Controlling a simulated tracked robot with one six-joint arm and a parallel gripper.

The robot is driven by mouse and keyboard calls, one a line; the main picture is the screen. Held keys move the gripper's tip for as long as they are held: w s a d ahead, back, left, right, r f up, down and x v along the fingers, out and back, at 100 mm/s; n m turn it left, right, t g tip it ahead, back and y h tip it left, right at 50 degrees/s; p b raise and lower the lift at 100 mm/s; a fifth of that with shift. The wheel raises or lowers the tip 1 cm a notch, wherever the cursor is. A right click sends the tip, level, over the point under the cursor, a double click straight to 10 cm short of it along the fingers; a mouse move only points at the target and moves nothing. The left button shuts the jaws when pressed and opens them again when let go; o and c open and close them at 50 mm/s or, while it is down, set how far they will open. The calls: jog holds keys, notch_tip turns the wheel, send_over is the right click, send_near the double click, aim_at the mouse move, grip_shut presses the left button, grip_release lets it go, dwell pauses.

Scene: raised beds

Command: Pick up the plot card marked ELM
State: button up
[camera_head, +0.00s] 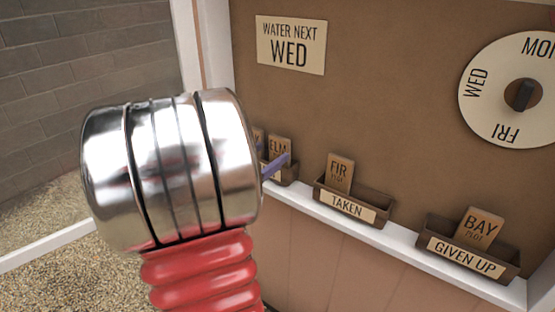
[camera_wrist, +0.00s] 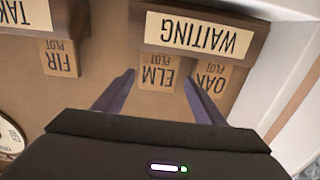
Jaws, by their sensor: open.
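The ELM plot card (camera_wrist: 156,77) stands in the box labelled WAITING (camera_wrist: 197,34), upside down in the wrist view. It also shows in the head view (camera_head: 279,149), partly behind my arm. My gripper (camera_wrist: 158,78) is open, with one finger on each side of the ELM card in the wrist view. The right finger overlaps the edge of the OAK card (camera_wrist: 212,79) beside it. I cannot tell whether either finger touches a card. In the head view only a purple finger (camera_head: 275,164) shows past my metal wrist.
The TAKEN box (camera_head: 347,206) holds the FIR card (camera_head: 339,172). The GIVEN UP box (camera_head: 465,259) holds the BAY card (camera_head: 479,227). Boxes stand on a white ledge against a brown board. A WATER NEXT WED sign (camera_head: 291,45) and a day dial (camera_head: 505,112) are above.

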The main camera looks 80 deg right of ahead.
jog(key=shift+x, duration=1.3)
jog(key=c, duration=0.8)
